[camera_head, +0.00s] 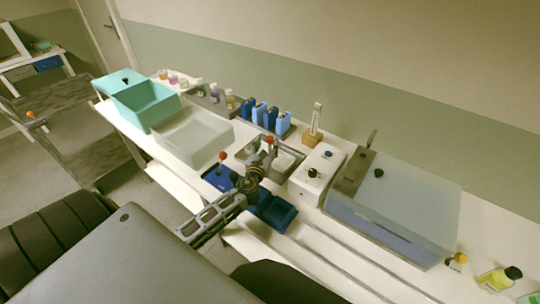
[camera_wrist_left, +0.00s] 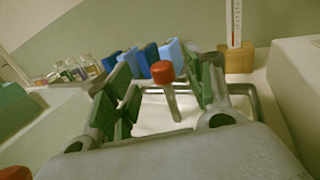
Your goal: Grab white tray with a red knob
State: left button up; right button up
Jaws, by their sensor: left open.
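The white tray (camera_head: 285,163) with a grey rim sits mid-counter, partly hidden by my left arm. A knob with a red top (camera_head: 269,139) stands upright at it on a thin stem. In the left wrist view the red knob (camera_wrist_left: 163,71) is between the green finger pads, with space on both sides. My left gripper (camera_head: 262,156) is open and empty at the tray; its fingers also show in the wrist view (camera_wrist_left: 162,92). A second red knob (camera_head: 222,155) rises by a blue tray (camera_head: 217,177) to the left. My right gripper is not in view.
Blue bottles (camera_head: 258,112) stand behind the tray. A thermometer on a wooden block (camera_head: 313,139) and a white box with knobs (camera_head: 318,174) are to the right. A translucent bin (camera_head: 195,137) is left, a large sink-like container (camera_head: 410,200) farther right.

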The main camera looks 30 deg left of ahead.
aim_at(269, 140)
pick_arm(q)
jog(key=shift+w, duration=0.15)
jog(key=shift+x, duration=2.15)
jog(key=shift+w+a+f, duration=0.1)
jog(key=shift+w+a, duration=0.05)
jog(key=shift+w, duration=0.15)
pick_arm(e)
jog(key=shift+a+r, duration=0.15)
pick_arm(q)
grip_shut()
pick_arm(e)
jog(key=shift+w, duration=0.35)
